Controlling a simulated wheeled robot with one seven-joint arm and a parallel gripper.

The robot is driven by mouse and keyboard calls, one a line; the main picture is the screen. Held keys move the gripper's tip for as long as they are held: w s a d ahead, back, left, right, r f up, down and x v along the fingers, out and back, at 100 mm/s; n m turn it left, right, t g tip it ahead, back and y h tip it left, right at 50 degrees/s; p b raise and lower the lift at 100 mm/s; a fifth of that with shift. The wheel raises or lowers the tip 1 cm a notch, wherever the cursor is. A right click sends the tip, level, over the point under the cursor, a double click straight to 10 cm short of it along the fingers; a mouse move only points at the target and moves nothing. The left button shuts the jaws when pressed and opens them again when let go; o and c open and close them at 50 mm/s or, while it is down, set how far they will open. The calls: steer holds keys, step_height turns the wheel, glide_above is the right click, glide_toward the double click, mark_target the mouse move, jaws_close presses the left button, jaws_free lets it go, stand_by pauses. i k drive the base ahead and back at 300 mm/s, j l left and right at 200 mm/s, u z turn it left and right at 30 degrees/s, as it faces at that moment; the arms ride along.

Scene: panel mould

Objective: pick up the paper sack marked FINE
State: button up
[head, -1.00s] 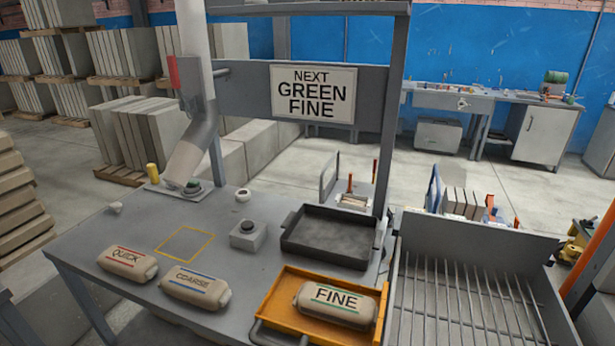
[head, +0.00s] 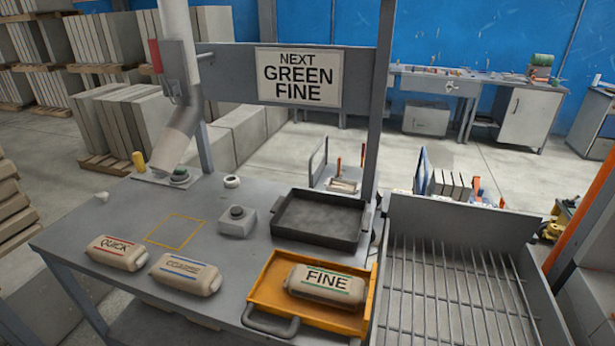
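The paper sack marked FINE (head: 327,284) lies on its side in an orange tray (head: 270,311) at the front right of the grey table. It is tan with black letters and a green stripe. The orange tray has a grey handle at its front left. A sack marked QUICK (head: 117,252) with a red stripe and a sack marked COARSE (head: 185,273) with a blue stripe lie on the table to the left. My gripper is not in view.
A dark empty tray (head: 318,221) stands behind the orange tray. A slatted metal bin (head: 460,290) adjoins the table on the right. A sign (head: 300,77) reads NEXT GREEN FINE. A yellow-outlined square (head: 175,231) on the table is bare.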

mark_target(328, 287)
steer(key=j+z, duration=0.1)
steer(key=z, duration=0.5)
steer(key=j+z, duration=0.5)
steer(key=j, duration=0.25)
steer(key=j+z, duration=0.5)
steer(key=j, duration=0.65)
steer(key=k+j+z, duration=0.1)
steer(key=j, duration=0.35)
steer(key=k+j, duration=0.15)
steer(key=j, duration=0.65)
steer(key=k+j+z, duration=0.1)
steer(key=j, duration=0.35)
steer(key=k+j, duration=0.15)
steer(key=j, duration=0.25)
steer(key=k+j, duration=0.1)
steer(key=j, duration=0.3)
steer(key=z, duration=0.05)
